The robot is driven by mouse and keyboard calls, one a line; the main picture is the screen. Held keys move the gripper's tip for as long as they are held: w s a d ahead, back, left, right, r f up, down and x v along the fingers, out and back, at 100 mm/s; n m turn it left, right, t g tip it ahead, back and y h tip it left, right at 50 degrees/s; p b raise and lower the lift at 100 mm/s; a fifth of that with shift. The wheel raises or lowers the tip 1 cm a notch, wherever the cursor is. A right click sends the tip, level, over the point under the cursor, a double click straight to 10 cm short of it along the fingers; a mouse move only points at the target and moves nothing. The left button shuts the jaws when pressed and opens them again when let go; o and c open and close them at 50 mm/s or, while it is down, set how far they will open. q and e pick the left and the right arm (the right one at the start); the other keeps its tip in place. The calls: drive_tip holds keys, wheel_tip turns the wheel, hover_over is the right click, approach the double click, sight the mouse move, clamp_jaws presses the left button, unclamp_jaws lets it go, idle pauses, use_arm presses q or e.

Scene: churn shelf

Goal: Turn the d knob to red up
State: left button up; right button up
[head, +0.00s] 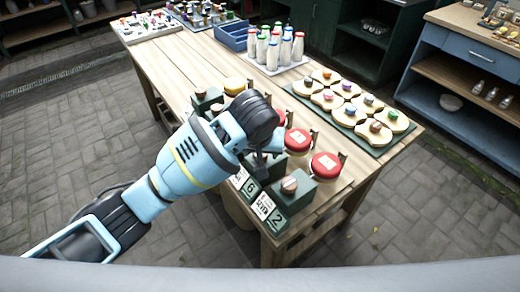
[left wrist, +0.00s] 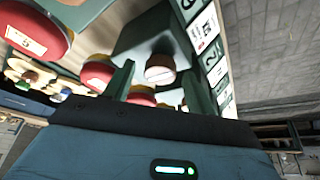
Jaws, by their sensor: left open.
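A row of dark green boxes with round knobs runs along the table's near edge. The nearest box has a brown-topped knob (head: 289,185); two more knobs, a farther one (head: 201,92) and its neighbour (head: 217,107), show past my arm. I cannot read a letter d on any box. My left gripper (head: 264,158) is over the middle of the row and hides the boxes beneath it. In the left wrist view the open fingers (left wrist: 157,82) stand either side of a pale-faced knob (left wrist: 160,69) on a green box; contact cannot be told. My right gripper is not in view.
Red-topped round pieces (head: 326,165) stand just behind the boxes, close to my left gripper. Number and word cards (head: 270,212) line the front. A green tray (head: 388,148) of cream pieces, milk bottles (head: 275,48) and a blue crate (head: 231,38) stand farther back.

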use_arm(q)
drive_tip(key=v, duration=0.7)
drive_tip(key=shift+r, duration=0.4)
drive_tip(key=shift+s+f, duration=0.1)
drive_tip(key=shift+s, duration=0.15)
